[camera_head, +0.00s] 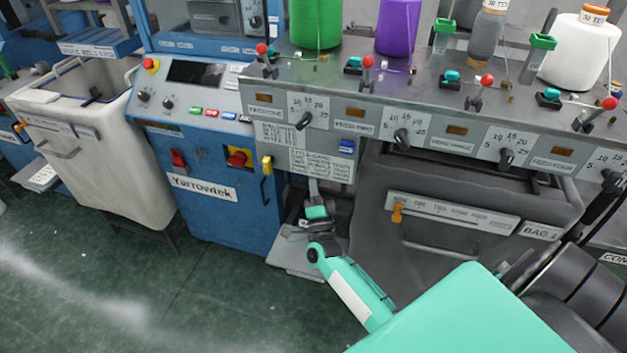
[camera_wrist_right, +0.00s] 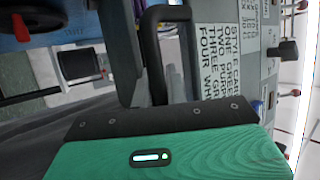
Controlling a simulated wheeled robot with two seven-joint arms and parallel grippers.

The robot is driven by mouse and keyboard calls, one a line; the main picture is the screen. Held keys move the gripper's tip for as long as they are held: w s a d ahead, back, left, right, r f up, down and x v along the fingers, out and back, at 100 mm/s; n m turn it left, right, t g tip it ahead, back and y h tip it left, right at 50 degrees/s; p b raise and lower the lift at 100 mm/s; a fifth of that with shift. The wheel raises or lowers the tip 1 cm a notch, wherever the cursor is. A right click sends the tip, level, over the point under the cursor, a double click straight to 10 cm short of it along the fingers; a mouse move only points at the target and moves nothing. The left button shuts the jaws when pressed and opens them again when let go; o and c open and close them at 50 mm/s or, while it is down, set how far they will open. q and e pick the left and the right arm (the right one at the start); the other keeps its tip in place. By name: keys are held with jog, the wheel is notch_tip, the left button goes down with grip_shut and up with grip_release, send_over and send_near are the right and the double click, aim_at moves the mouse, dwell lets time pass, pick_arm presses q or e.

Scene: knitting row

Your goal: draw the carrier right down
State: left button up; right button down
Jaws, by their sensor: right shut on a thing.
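My right gripper (camera_head: 317,212) reaches up from the lower right in the head view, below the control panel. It is shut on a grey upright bar (camera_head: 314,188) that hangs under the panel with the printed style card; this bar looks like part of the carrier. The carrier's full shape is hidden by my gripper and the shade below the panel. In the right wrist view a dark looped handle (camera_wrist_right: 153,30) stands just beyond my gripper's green housing, beside the printed card (camera_wrist_right: 218,48). My fingertips are hard to make out there. My left gripper is not in view.
The blue Yarrowtek cabinet (camera_head: 222,215) stands left of my gripper, with a yellow handle (camera_head: 266,180) close by. The grey bag bin (camera_head: 455,226) is at the right. Knobs and red-tipped levers line the panel above. Green floor is open at lower left.

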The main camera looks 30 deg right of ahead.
jog(key=shift+s+a+f, duration=0.1)
jog(key=shift+f, duration=0.4)
jog(key=c, duration=1.4)
grip_release()
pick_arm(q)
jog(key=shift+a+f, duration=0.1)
pick_arm(e)
jog(key=shift+r, duration=0.15)
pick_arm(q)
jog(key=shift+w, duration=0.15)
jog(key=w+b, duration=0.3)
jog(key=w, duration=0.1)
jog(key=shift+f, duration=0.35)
pick_arm(e)
jog(key=v, duration=1.3)
jog(key=shift+s+f, duration=0.25)
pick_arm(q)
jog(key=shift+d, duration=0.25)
